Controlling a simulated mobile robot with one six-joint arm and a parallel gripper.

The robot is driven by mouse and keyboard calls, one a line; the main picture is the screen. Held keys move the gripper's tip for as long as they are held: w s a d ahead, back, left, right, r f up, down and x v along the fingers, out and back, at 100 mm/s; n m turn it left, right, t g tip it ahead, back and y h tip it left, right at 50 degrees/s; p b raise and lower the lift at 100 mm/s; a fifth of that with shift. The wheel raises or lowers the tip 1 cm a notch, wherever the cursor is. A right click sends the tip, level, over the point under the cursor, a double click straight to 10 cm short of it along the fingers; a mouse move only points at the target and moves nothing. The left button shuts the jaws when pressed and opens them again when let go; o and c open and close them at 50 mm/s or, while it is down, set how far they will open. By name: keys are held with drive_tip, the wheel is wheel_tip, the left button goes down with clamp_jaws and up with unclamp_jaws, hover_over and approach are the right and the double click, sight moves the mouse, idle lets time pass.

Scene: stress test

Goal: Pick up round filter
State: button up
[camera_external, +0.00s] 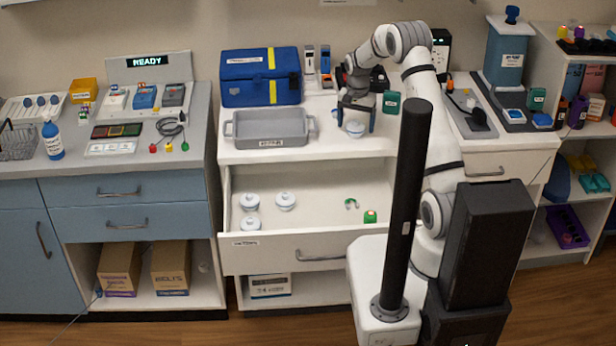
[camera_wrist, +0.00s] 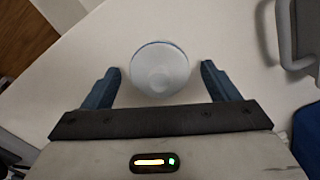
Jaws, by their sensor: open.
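A round filter (camera_external: 355,129), a small white disc with a bluish rim, sits on the white counter near its front edge. In the wrist view the round filter (camera_wrist: 160,69) lies between and slightly beyond the fingertips of my gripper (camera_wrist: 160,82). A gap shows on each side of it. In the external view my gripper (camera_external: 356,120) points down with its blue fingers around the filter. It is open and holds nothing. More white round filters (camera_external: 286,201) lie in the open drawer below, in its left part.
A grey tray (camera_external: 269,142) lies left of my gripper, with a blue case (camera_external: 260,82) behind it. Green-labelled boxes (camera_external: 391,103) stand close on the right. The open drawer (camera_external: 320,215) juts out below the counter, also holding small green items.

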drive_tip(key=shift+f, duration=0.4)
drive_tip(key=c, duration=1.1)
